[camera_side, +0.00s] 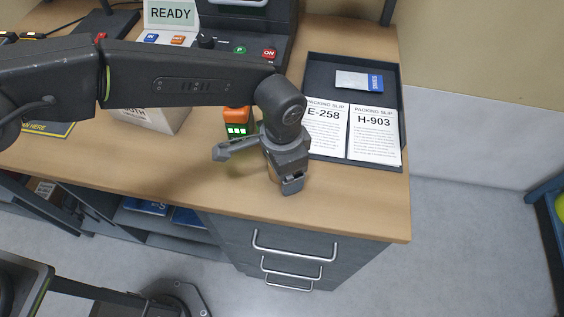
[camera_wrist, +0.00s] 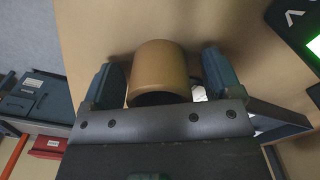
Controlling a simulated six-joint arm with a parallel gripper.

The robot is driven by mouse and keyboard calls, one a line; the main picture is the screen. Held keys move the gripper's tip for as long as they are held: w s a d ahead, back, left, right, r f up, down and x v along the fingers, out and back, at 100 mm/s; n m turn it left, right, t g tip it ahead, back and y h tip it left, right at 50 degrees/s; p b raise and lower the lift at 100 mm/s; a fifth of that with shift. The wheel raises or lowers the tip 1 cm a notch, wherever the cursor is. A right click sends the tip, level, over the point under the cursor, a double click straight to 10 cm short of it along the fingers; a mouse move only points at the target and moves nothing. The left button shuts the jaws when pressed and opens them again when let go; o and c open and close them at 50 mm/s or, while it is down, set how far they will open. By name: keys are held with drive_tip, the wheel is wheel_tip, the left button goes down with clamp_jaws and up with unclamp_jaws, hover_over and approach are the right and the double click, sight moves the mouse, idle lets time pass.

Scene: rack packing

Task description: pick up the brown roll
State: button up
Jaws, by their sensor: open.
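The brown roll (camera_wrist: 158,68) shows in the wrist view, on the wooden tabletop. It lies between the two spread fingers of my gripper (camera_wrist: 160,76), with a gap visible on each side. My gripper is open. In the side view my gripper (camera_side: 290,183) is low over the desk, near its front edge. There the roll is mostly hidden behind the gripper.
A dark tray (camera_side: 399,157) with packing slips (camera_side: 374,135) and a small blue-and-white card (camera_side: 358,81) is at the right. An orange device with green lights (camera_side: 236,125) stands behind my gripper. A white box (camera_side: 155,118) is farther left. Bare desk (camera_side: 130,170) lies at front left.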

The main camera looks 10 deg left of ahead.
drive_tip(key=shift+c, duration=0.3)
drive_tip(key=c, duration=0.9)
drive_tip(key=shift+r, duration=0.1)
drive_tip(key=shift+c, duration=0.2)
